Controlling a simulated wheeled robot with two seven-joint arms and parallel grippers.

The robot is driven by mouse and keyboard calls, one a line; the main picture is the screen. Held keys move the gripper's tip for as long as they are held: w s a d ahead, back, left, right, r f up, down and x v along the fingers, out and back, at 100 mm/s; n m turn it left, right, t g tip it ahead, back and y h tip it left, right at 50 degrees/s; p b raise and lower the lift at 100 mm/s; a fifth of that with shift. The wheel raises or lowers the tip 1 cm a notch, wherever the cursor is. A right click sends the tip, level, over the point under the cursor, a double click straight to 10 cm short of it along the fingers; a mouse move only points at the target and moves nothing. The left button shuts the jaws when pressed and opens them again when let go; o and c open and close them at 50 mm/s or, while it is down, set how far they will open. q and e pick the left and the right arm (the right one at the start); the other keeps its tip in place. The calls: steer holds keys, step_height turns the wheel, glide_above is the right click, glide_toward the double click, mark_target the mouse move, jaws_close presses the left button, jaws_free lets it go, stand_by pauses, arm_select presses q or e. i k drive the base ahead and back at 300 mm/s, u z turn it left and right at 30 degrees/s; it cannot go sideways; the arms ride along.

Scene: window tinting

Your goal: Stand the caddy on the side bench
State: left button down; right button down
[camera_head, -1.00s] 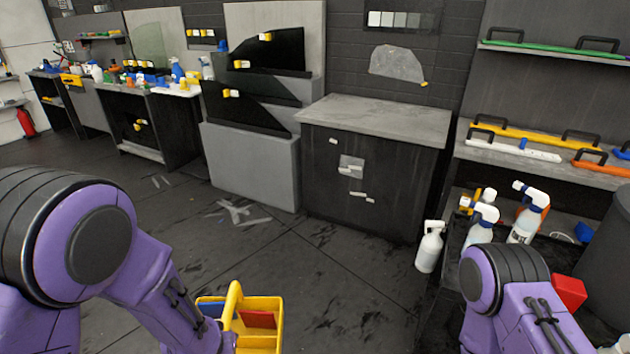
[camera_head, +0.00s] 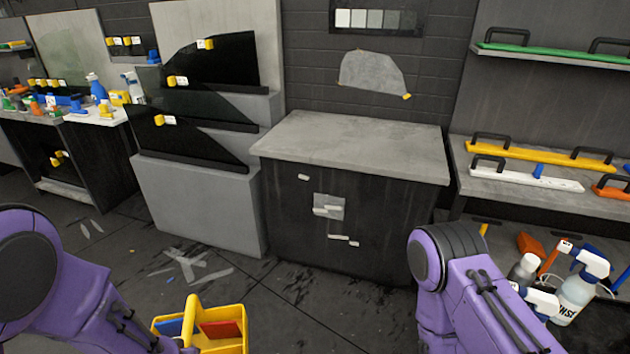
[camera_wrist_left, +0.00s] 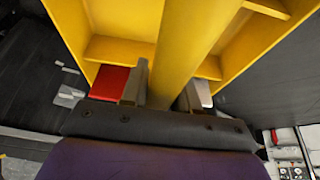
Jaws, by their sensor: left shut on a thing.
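The yellow caddy (camera_head: 232,314) hangs low at the bottom of the head view, with a red item and a blue item in its compartments. My left gripper (camera_wrist_left: 160,95) is shut on the caddy's yellow handle (camera_wrist_left: 182,50) in the left wrist view, where a red item (camera_wrist_left: 110,82) lies in a compartment beside one finger. The side bench is most likely the dark cabinet with a bare grey top (camera_head: 355,145), ahead and right of the caddy. My right arm shows at the lower right of the head view; its gripper is out of view.
Spray bottles (camera_head: 575,290) stand at the lower right near my right arm. Shelves with yellow and white tools (camera_head: 540,155) are at the right. A grey stand with dark film panels (camera_head: 200,200) is left of the bench. A cluttered workbench (camera_head: 85,115) stands farther left.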

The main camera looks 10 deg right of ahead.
mark_target(375, 147)
steer(key=i, duration=1.6)
steer(key=z, duration=1.5)
